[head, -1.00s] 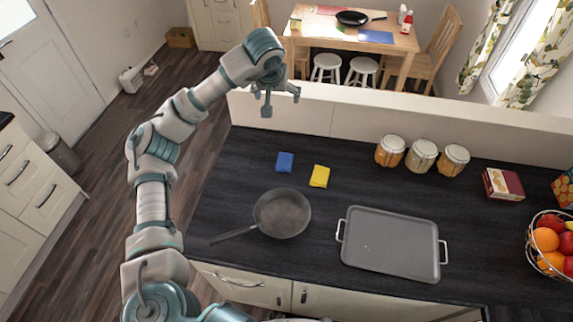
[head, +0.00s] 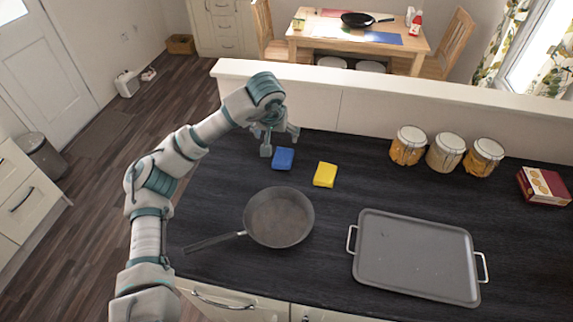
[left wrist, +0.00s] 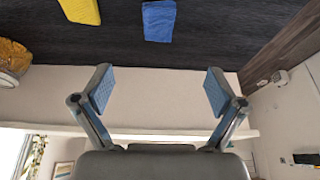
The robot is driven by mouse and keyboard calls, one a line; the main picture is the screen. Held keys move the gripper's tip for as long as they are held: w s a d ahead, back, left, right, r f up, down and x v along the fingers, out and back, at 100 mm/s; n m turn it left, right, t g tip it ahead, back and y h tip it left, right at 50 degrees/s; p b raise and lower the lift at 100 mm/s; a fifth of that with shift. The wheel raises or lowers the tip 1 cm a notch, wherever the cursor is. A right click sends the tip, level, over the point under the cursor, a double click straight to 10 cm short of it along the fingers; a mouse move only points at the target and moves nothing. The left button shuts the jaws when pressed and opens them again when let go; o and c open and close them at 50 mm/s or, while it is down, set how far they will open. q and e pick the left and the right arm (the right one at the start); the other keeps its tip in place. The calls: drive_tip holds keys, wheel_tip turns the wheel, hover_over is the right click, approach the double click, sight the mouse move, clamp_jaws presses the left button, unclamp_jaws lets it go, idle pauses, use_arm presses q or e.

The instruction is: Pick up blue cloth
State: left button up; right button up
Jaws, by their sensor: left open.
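The blue cloth (head: 283,158) is a small folded pad lying on the dark countertop (head: 350,195), towards its back left. It also shows in the left wrist view (left wrist: 158,20), at the top and beyond the fingertips. My left gripper (head: 279,142) is open and empty, close to the cloth and just behind it in the head view. In the left wrist view its two fingers (left wrist: 158,92) stand wide apart with nothing between them. The gripper appears above the counter and apart from the cloth. My right gripper is not in view.
A yellow sponge or cloth (head: 325,174) lies to the right of the blue cloth. A frying pan (head: 279,217) and a grey tray (head: 415,257) are nearer. Several jars, three with pale lids (head: 446,151), stand right. A low white wall (head: 385,105) runs behind the counter.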

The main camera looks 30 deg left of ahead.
use_arm(q)
approach(282, 159)
drive_tip(key=b+x, duration=0.1)
drive_tip(key=x, duration=0.2)
drive_tip(key=shift+w+f+b, duration=0.15)
drive_tip(key=shift+f+b, duration=0.1)
drive_tip(key=shift+b, duration=0.05)
drive_tip(key=x, duration=0.4)
drive_tip(key=b+x, duration=0.1)
drive_tip(key=x, duration=0.1)
drive_tip(key=shift+a, duration=0.25)
drive_tip(key=shift+w+d+f, duration=0.1)
drive_tip(key=shift+f, duration=0.15)
drive_tip(key=shift+d+r, duration=0.1)
drive_tip(key=shift+d, duration=0.1)
drive_tip(key=shift+c, duration=0.3)
drive_tip(key=c, duration=0.8)
drive_tip(key=shift+a, duration=0.15)
drive_tip(key=c, duration=0.4)
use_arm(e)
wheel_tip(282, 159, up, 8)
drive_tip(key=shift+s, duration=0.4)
use_arm(q)
drive_tip(key=shift+c, duration=0.2)
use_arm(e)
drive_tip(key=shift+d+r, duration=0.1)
